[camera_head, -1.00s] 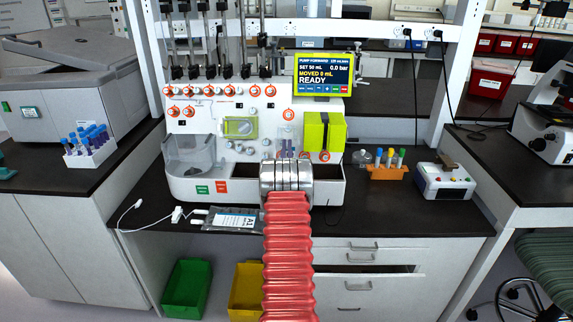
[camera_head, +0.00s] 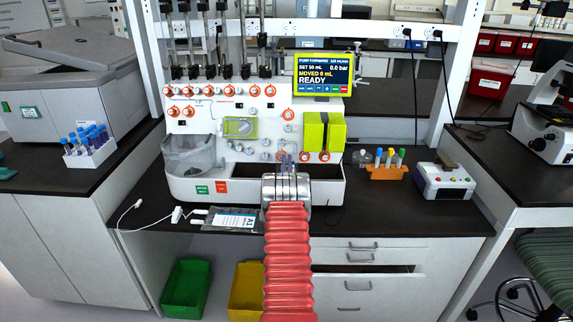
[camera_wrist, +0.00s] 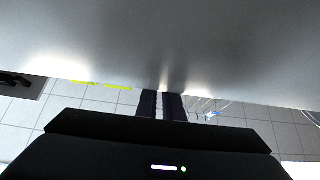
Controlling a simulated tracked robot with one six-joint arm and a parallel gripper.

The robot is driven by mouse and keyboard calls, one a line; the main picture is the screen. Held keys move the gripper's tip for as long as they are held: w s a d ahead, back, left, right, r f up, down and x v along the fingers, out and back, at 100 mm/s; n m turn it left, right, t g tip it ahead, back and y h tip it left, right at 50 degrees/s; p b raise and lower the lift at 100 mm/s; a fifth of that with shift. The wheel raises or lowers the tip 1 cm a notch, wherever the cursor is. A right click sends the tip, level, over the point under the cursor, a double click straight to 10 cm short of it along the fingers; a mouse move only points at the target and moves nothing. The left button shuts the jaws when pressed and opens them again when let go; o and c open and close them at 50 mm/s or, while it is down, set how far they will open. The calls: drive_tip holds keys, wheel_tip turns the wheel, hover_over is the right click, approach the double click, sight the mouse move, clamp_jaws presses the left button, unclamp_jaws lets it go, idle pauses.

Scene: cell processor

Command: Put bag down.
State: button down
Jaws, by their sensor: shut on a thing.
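A clear flat bag (camera_head: 232,221) with a white label marked A1 lies on the dark counter in front of the processor, its right end meeting my arm in the picture. My gripper (camera_head: 285,162) is in front of the processor's lower middle, right of that bag, with its dark fingers pointing away from me. In the wrist view its fingers (camera_wrist: 162,105) are close together against a broad grey surface (camera_wrist: 160,45). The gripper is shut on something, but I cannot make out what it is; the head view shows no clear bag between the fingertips.
The white processor (camera_head: 225,187) stands just beyond my gripper, its screen (camera_head: 325,75) reading READY. An orange tube rack (camera_head: 386,172) and a small white device (camera_head: 444,186) stand to the right. Green (camera_head: 187,290) and yellow (camera_head: 246,292) bins sit below. A drawer is partly open.

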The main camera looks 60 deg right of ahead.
drive_tip(key=shift+f, duration=0.1)
drive_tip(key=c, duration=1.9)
unclamp_jaws()
